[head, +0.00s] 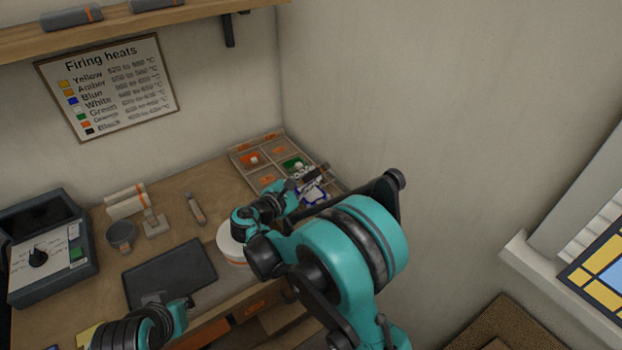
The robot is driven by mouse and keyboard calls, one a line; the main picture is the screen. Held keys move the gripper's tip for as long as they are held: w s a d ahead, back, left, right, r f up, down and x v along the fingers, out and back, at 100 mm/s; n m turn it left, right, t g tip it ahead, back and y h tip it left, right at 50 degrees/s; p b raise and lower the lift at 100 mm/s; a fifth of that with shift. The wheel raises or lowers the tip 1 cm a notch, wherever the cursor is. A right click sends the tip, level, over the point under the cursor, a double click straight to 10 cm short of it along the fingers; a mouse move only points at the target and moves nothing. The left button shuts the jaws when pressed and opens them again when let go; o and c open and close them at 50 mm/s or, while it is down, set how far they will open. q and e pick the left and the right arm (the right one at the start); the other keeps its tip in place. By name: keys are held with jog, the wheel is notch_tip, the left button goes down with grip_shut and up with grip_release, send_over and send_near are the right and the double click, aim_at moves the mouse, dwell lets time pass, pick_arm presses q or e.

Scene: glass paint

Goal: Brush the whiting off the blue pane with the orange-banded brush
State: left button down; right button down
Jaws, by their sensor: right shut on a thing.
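My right gripper (308,180) reaches over the divided tray (236,148) at the back right of the bench. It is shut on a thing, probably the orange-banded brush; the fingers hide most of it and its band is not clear. The blue pane (314,196) shows as blue edges with white whiting over it, in the tray's near right part, just below the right gripper. I cannot tell whether bristles touch it. My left gripper (155,298) is low at the left, near the dark slab's front edge; its fingers are too small and hidden to read.
A dark slab (172,272), a round white thing (228,243), a small tool (195,208) and a grey control box (50,250) are on the bench. Walls stand close behind.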

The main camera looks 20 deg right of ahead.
jog(key=shift+a, duration=0.1)
dwell(0.4)
dwell(0.4)
jog(key=shift+f+b, duration=0.2)
jog(key=shift+b, duration=0.35)
jog(key=shift+f, duration=0.25)
jog(key=shift+s, duration=0.15)
dwell(0.3)
